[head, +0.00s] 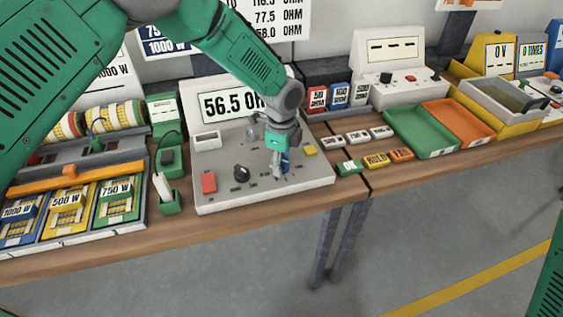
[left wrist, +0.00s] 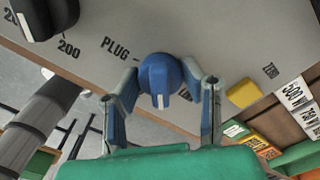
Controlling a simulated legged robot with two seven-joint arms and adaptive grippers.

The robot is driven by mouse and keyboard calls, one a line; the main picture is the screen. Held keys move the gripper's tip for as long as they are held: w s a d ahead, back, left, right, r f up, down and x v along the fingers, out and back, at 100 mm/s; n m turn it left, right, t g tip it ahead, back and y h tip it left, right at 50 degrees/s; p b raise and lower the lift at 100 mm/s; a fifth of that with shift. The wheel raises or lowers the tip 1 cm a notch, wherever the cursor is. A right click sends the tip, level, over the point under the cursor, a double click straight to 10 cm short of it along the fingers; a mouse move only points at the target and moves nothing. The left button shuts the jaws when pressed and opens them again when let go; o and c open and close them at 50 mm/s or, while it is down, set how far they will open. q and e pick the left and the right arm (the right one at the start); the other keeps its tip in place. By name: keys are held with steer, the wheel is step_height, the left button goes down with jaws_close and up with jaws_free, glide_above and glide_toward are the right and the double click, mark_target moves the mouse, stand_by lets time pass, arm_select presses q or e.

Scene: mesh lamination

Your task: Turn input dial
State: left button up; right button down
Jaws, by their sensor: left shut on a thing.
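The grey console (head: 225,193) stands on the workbench, and its screen (head: 228,103) reads 56.5 OHM, partly hidden by my arm. A blue dial (left wrist: 158,78) with a white pointer mark sits on the console face, beside the label PLUG. My left gripper (left wrist: 160,92) is shut on the blue dial, a finger on each side. In the head view the left gripper (head: 280,170) reaches down to the console's right part and mostly hides the dial (head: 286,158). My right gripper is out of view.
On the console are a black dial (head: 241,173), a red button (head: 208,183) and a yellow button (head: 310,150). A green socket block with cable (head: 168,185) stands left. Small labelled blocks (head: 376,160) and green and orange trays (head: 425,135) lie right.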

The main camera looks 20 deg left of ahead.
arm_select(q)
steer(key=shift+w+r, duration=0.2)
steer(key=o, duration=1.1)
steer(key=shift+o, duration=0.2)
steer(key=shift+f, duration=0.1)
steer(key=shift+r, duration=0.3)
step_height(320, 180, up, 11)
steer(key=shift+r, duration=0.15)
steer(key=shift+s, duration=0.1)
